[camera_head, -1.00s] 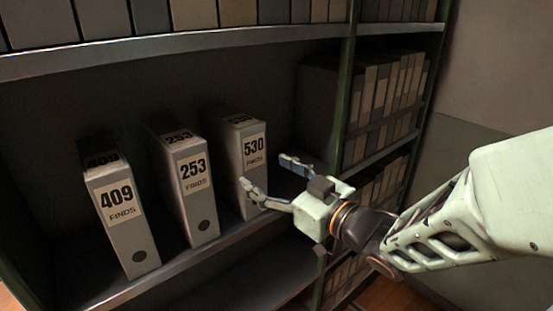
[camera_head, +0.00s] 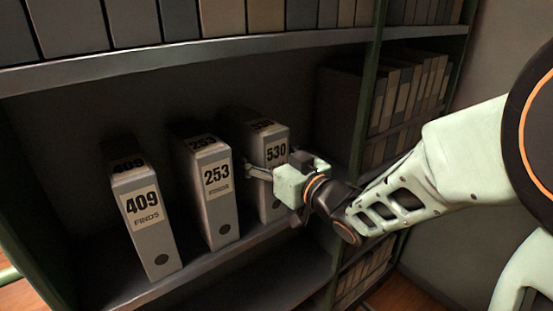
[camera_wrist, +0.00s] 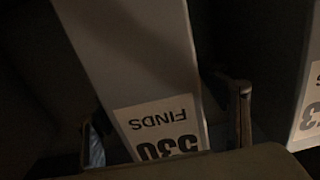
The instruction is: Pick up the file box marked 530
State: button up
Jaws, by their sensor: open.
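The grey file box marked 530 (camera_head: 277,152) stands upright on the shelf, the rightmost of three. Its label shows upside down in the wrist view (camera_wrist: 158,122). My gripper (camera_head: 268,172) is at the front of this box and partly covers its spine. In the wrist view my gripper's fingers (camera_wrist: 166,125) are open, one on each side of the box's spine. There is a gap between the box and the finger at the right of that view. Whether the other finger touches the box is hard to tell.
File box 253 (camera_head: 217,178) stands just left of box 530, and file box 409 (camera_head: 142,209) is further left. The shelf above (camera_head: 200,54) holds a row of boxes. A green upright post (camera_head: 367,90) stands to the right.

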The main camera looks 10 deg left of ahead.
jog(key=shift+x, duration=1.1)
grip_shut()
jog(key=shift+r, duration=0.15)
